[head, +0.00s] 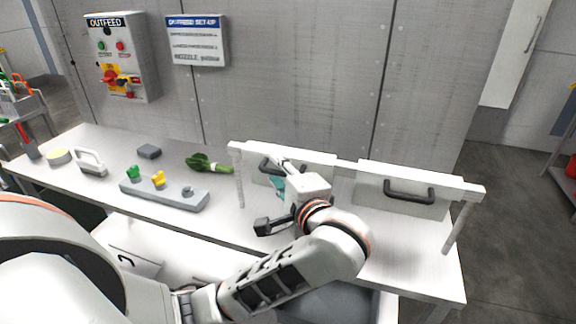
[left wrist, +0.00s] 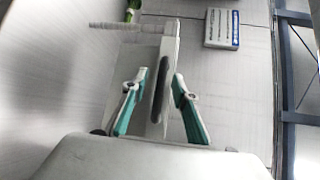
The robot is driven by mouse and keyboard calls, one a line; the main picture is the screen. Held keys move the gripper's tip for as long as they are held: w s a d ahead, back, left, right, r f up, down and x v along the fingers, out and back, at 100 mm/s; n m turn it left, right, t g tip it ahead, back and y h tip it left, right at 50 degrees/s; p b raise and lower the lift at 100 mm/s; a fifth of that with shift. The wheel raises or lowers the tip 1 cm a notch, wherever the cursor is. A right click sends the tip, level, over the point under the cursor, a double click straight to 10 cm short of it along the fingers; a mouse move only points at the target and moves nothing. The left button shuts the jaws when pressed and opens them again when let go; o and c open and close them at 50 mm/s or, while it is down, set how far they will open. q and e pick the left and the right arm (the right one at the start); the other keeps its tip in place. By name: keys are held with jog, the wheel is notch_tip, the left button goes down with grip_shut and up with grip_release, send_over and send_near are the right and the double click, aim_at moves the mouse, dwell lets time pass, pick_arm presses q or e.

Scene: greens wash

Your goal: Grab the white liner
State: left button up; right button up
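I cannot tell for sure which thing is the white liner. Two upright white panels with black handles stand at the worktop's right part: a left panel (head: 318,172) and a right panel (head: 372,192). My left gripper (head: 277,178) is at the left panel's handle (head: 265,164) and hides part of that panel. In the left wrist view, the teal fingers of the left gripper (left wrist: 159,76) are spread apart. The dark handle (left wrist: 161,88) lies between them, with a gap on each side, beside the white panel (left wrist: 167,48). My right gripper is out of view.
On the worktop (head: 105,147) are a grey block with coloured knobs (head: 165,196), leafy greens (head: 208,164), a dark grey block (head: 149,152), a white handled tool (head: 91,163) and a yellow disc (head: 59,156). A post (head: 240,185) stands close left of my gripper. The wall is behind.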

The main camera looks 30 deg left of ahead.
pick_arm(q)
grip_shut()
